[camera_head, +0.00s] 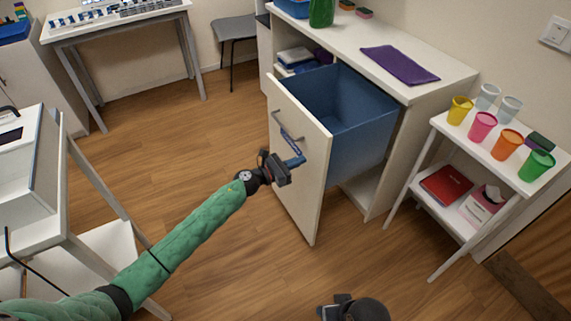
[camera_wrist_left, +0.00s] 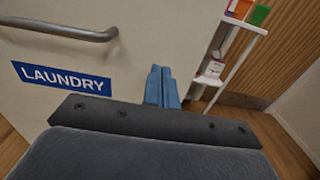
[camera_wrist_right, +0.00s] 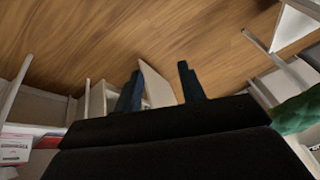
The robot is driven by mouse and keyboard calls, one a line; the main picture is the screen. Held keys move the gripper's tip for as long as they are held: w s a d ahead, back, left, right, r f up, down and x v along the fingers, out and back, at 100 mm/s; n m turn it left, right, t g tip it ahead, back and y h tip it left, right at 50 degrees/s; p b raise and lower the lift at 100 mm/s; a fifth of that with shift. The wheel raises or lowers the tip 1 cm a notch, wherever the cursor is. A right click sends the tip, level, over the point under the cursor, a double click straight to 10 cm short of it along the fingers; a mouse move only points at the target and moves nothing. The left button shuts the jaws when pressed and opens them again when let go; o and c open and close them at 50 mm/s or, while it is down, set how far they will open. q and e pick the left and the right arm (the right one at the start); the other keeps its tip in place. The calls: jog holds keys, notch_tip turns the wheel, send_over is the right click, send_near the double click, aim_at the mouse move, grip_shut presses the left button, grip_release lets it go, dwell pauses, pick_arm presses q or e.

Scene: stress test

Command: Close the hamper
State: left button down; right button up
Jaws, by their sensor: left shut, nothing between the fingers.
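The hamper (camera_head: 362,149) is a blue bin pulled out of a white cabinet, behind a white front panel (camera_head: 304,190). The panel has a grey bar handle (camera_head: 287,128) and a blue LAUNDRY label, which also shows in the left wrist view (camera_wrist_left: 62,78). My left gripper (camera_head: 296,161) is at the outer face of the panel, below and right of the handle. Its blue fingers (camera_wrist_left: 162,88) are together and empty; I cannot tell if they touch the panel. My right gripper (camera_wrist_right: 158,90) has its fingers apart and empty, low over the floor, away from the hamper.
A small white shelf (camera_head: 440,123) with several coloured cups stands right of the cabinet. A purple cloth (camera_head: 400,64) lies on the cabinet top (camera_head: 345,40). A white table (camera_head: 60,225) stands at the left. Wooden floor (camera_head: 190,150) is clear in front of the hamper.

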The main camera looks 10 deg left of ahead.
aim_at(314, 155)
pick_arm(q)
jog(key=x, duration=0.2)
jog(key=shift+w+d+p, duration=0.2)
jog(key=shift+d+p, duration=0.1)
jog(key=shift+w+d, duration=0.15)
jog(key=shift+d, duration=0.05)
pick_arm(e)
jog(key=shift+s+d+r, duration=0.3)
jog(key=shift+d+r, duration=0.35)
jog(key=shift+r, duration=0.05)
